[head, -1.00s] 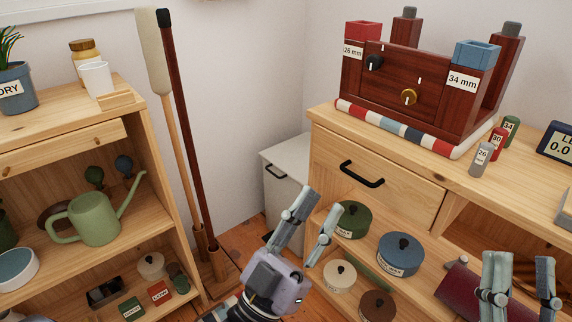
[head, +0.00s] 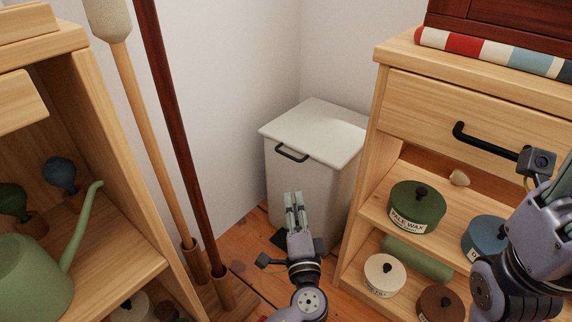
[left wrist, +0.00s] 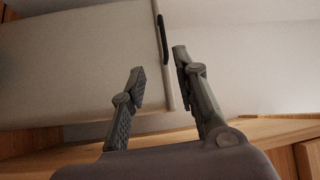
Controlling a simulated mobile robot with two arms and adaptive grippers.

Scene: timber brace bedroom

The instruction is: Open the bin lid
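The white bin (head: 305,190) stands on the floor in the corner. Its flat lid (head: 318,130) looks shut, with a black bar handle (head: 292,153) at its front edge. My left gripper (head: 294,200) is in front of the bin, below the handle in the head view, with its fingers pointing up. In the left wrist view its fingers (left wrist: 159,65) are apart with nothing between them, and the handle (left wrist: 162,38) shows beyond the gap. My right gripper (head: 560,188) is at the right edge of the head view, partly cut off, so its fingers cannot be judged.
A wooden cabinet (head: 385,115) with a black-handled drawer and several lidded pots stands right of the bin. A shelf (head: 100,110) with a green watering can is at the left. Two long poles (head: 168,110) lean between. A small floor patch lies before the bin.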

